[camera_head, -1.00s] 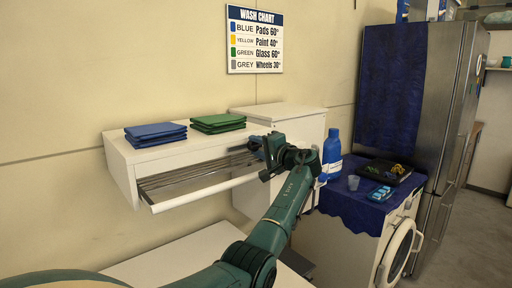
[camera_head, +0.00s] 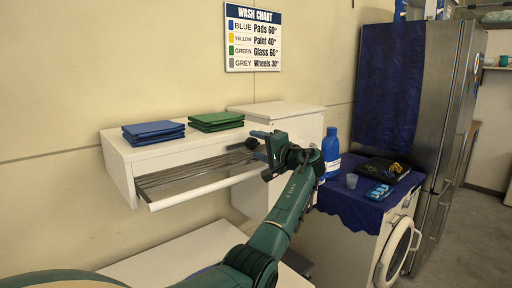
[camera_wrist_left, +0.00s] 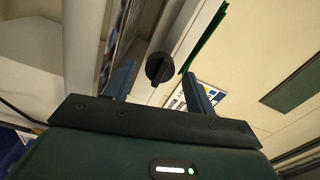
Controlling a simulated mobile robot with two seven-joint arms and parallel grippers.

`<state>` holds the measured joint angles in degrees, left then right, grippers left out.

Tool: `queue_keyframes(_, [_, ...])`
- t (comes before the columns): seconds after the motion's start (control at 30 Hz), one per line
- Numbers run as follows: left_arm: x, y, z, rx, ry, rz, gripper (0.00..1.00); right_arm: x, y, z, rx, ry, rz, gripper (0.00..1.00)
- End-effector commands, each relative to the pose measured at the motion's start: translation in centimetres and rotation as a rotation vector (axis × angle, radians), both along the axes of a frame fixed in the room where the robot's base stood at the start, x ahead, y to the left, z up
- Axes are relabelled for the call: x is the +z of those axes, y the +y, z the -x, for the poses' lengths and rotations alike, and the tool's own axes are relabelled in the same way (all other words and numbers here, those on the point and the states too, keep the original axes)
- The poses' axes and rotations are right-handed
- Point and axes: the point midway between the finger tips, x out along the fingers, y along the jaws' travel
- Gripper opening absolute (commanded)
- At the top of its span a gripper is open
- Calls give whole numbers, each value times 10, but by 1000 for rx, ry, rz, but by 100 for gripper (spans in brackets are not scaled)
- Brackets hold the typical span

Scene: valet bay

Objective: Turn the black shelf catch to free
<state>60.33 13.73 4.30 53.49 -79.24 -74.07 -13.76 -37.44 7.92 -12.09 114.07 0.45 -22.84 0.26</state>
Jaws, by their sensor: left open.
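The black shelf catch (camera_wrist_left: 159,68) is a round dark knob with a raised grip bar, on the pale shelf unit (camera_wrist_left: 182,40). In the left wrist view it sits just beyond and between the tips of my left gripper (camera_wrist_left: 158,82). The fingers are apart and hold nothing; I see no contact with the knob. In the head view my left gripper (camera_head: 262,153) is at the right end of the white wall shelf (camera_head: 120,163), where a small dark shape, likely the catch (camera_head: 251,144), shows beside it. My right gripper is out of view.
Folded blue cloths (camera_head: 153,132) and green cloths (camera_head: 217,121) lie on the shelf top. A white surface (camera_head: 175,262) lies below the shelf.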

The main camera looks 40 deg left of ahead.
Motion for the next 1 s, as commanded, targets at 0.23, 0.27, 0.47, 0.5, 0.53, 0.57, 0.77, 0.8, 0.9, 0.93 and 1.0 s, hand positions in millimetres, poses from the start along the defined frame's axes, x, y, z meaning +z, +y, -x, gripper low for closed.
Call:
queue_keyframes(0.23, [-5, -57, 4, -5, -1, 2, 55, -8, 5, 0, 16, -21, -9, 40])
queue_keyframes(0.27, [-4, -63, 5, -4, -2, 1, 55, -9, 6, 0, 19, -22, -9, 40])
queue_keyframes(0.47, [-3, -99, 8, -3, 0, 1, 55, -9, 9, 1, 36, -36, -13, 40])
queue_keyframes(0.5, [-3, -103, 9, -2, 0, 2, 55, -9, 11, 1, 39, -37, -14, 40])
queue_keyframes(0.53, [-2, -106, 9, -1, 0, 2, 55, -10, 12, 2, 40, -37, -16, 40])
queue_keyframes(0.57, [-2, -109, 9, -1, 0, 2, 55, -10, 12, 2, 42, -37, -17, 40])
queue_keyframes(0.77, [-1, -115, 10, 1, 2, 1, 55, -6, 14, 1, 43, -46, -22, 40])
queue_keyframes(0.8, [-1, -115, 10, 1, 2, 1, 55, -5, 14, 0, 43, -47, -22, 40])
queue_keyframes(0.9, [-1, -115, 10, 1, 2, 1, 55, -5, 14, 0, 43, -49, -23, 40])
queue_keyframes(0.93, [-1, -115, 10, 0, 1, 1, 55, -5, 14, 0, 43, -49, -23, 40])
queue_keyframes(1.0, [-1, -115, 10, 0, 1, 1, 55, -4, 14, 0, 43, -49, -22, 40])
